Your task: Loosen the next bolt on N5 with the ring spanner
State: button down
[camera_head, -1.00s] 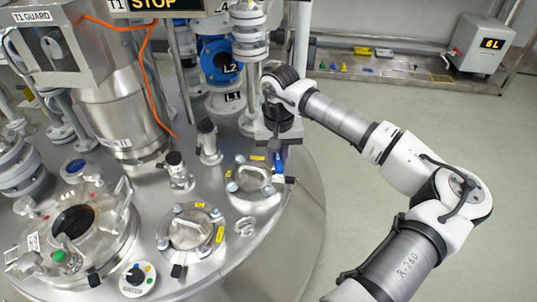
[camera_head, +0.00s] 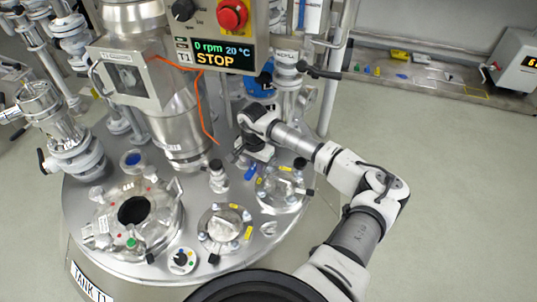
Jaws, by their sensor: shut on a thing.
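My gripper (camera_head: 252,164) is at the upper left side of the right-hand bolted flange cover (camera_head: 281,189) on the tank top. It is shut on a blue tool, the ring spanner (camera_head: 250,173), of which only a short blue part shows. The spanner's ring end is too small and hidden to tell whether it sits on a bolt. The right-hand cover has several bolts and yellow tags; the tag writing is not readable, so I cannot tell for sure which cover is N5. A second bolted cover (camera_head: 224,230) lies to the lower left.
An open round manhole (camera_head: 133,210) is at the left of the tank top. A small knob dial (camera_head: 182,260) stands near the front edge. A T1 display panel reading STOP (camera_head: 216,56) hangs above, with an orange cable (camera_head: 205,115). The floor at the right is clear.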

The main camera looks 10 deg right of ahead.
jog(key=shift+a+p, duration=0.3)
jog(key=shift+a, duration=0.25)
jog(key=shift+a+f, duration=0.1)
jog(key=shift+f, duration=0.2)
jog(key=d+f+n+b, duration=0.1)
jog(key=d+n+b, duration=0.1)
jog(key=s+d+f+n+b, duration=0.1)
jog(key=d+f+n+b, duration=0.1)
jog(key=s+d+f+n+b, duration=0.1)
jog(key=d+n+b, duration=0.1)
jog(key=shift+s+d+f, duration=0.15)
jog(key=shift+f, duration=0.1)
jog(key=shift+d+r+n+b, duration=0.15)
jog(key=shift+d+n+b, duration=0.25)
jog(key=shift+d+n, duration=0.25)
jog(key=shift+d+r+n+b, duration=0.15)
jog(key=shift+d+n+b, duration=0.25)
jog(key=shift+n, duration=0.45)
